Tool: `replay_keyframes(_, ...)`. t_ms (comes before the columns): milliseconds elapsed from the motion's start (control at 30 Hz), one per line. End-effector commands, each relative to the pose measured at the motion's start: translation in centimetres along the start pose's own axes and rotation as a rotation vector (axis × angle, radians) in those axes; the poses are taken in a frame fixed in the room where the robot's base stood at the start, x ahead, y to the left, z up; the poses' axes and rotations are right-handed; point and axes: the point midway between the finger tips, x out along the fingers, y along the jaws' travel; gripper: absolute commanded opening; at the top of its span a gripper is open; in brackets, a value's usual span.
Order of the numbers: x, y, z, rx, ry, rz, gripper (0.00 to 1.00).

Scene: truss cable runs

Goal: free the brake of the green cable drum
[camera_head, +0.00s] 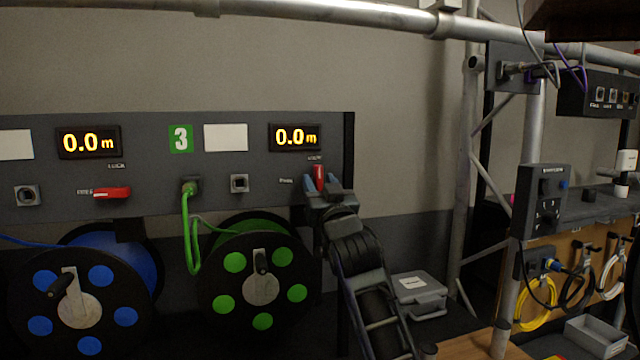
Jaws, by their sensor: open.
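The green cable drum (262,285) hangs below a dark panel (220,150), under a green "3" label and a display reading 0.0 m. Its red brake lever (319,172) stands upright at the panel's right end, below a small label that seems to read LOCK; a FREE-like label lies to its left. My gripper (321,184) is at the lever, open, with a blue-tipped finger on each side of it. The fingers hide the lever's lower part, and I cannot tell if they touch it. A green cable (188,245) loops from a panel connector to the drum.
The blue drum (95,285) at left has its own red lever (112,193), lying level towards FREE. A truss upright (470,160) and a small control box (541,200) stand right of my arm. A grey case (418,292) lies behind my arm.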

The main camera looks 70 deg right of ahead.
Motion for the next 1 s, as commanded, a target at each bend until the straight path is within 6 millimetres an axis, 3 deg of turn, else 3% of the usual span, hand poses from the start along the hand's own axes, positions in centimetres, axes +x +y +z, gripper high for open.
replay_keyframes(133,-0.03,0.00,0.01,0.000,0.000,0.000,0.44)
replay_keyframes(600,-0.05,0.01,0.00,0.000,0.000,0.000,0.00)
replay_keyframes(1000,-0.10,0.15,0.08,-0.047,0.001,-0.018,0.00)
